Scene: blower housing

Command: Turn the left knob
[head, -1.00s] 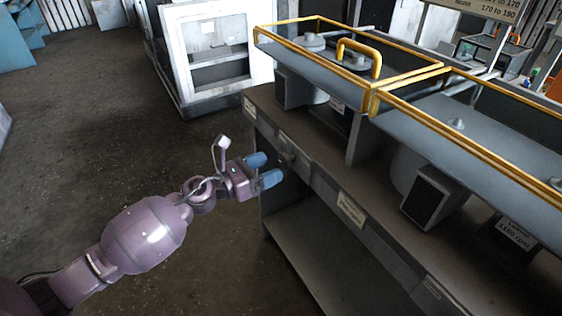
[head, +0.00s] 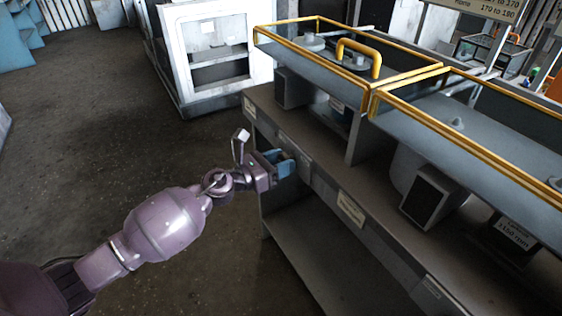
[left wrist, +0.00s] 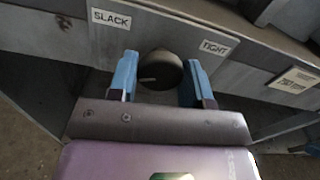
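The left knob (left wrist: 160,70) is a dark round knob on the grey front panel, with a pale mark on its face. In the left wrist view it sits between the two blue fingers of my left gripper (left wrist: 160,80), which are open on either side of it. A small gap seems to show at each side. The labels SLACK (left wrist: 111,19) and TIGHT (left wrist: 215,47) are above it to the left and right. In the head view my left gripper (head: 283,163) is at the bench front and mostly hides the knob. My right gripper is not in view.
The grey bench (head: 330,185) runs from the centre to the lower right, with a label plate (head: 351,209) on its front. Yellow-edged guards (head: 470,138) stand above it. A white cabinet (head: 215,60) stands behind. The floor (head: 100,150) at left is clear.

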